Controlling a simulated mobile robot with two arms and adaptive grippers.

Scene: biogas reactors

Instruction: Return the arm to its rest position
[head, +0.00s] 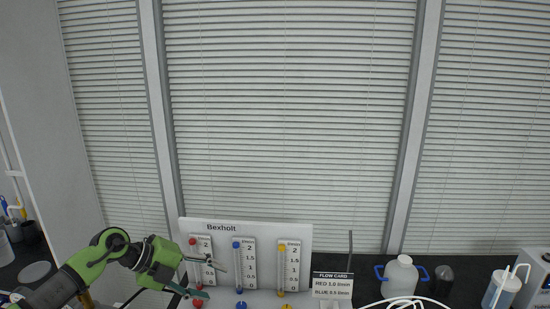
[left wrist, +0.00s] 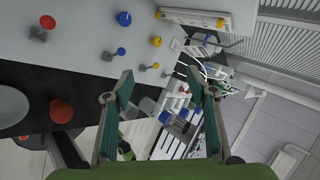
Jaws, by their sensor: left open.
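My left arm comes in from the left in the head view. My left gripper (head: 211,280) is open, with nothing seen between its fingers. It overlaps the lower part of the red flow tube (head: 194,254) on the white Bexholt panel (head: 222,228); I cannot tell how far in front it is. In the left wrist view the two fingers of the gripper (left wrist: 159,80) are spread apart. The red knob (head: 197,303) shows just below the gripper in the head view. My right gripper is not in view.
A blue flow tube (head: 237,265) and a yellow flow tube (head: 281,267) stand on the panel. To the right are a flow card (head: 332,286), a white jug with blue handles (head: 399,277), a dark cylinder (head: 442,279) and a bottle (head: 502,290). Blinds cover the back.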

